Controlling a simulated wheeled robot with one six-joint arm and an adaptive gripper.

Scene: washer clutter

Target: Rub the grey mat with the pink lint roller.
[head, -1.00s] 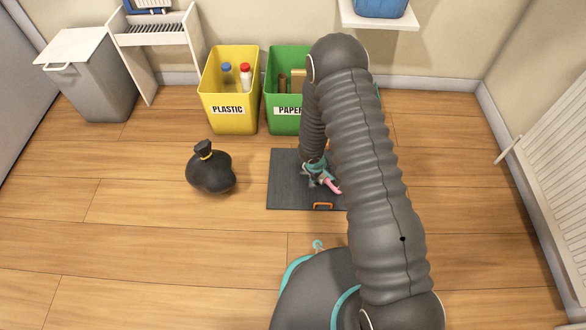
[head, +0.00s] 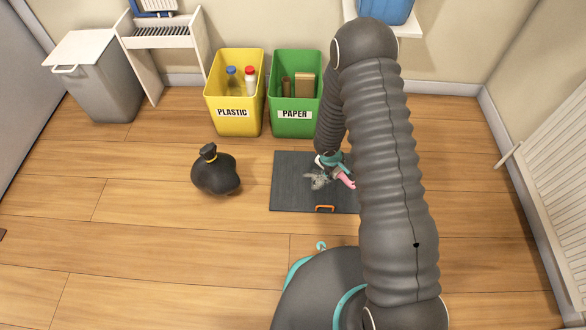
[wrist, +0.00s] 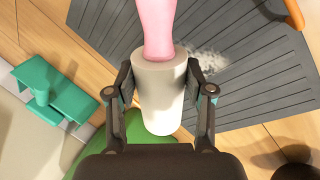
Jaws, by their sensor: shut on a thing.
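The grey mat (head: 290,194) lies on the wooden floor, with an orange handle at its front edge. A pale grey patch of lint (head: 317,181) shows on it; part of the patch also shows in the wrist view (wrist: 211,60). My gripper (head: 335,164) is over the mat's right part, partly hidden by my arm. In the wrist view my gripper (wrist: 160,88) is shut on the white roller part of the pink lint roller (wrist: 162,105). Its pink end (head: 346,181) points away from the gripper, over the mat. Whether it touches the mat is unclear.
The yellow plastic bin (head: 233,100) and green paper bin (head: 294,120) stand behind the mat. A black bag (head: 214,174) sits left of it. A teal object (wrist: 55,92) lies beside the mat in the wrist view. Floor in front is clear.

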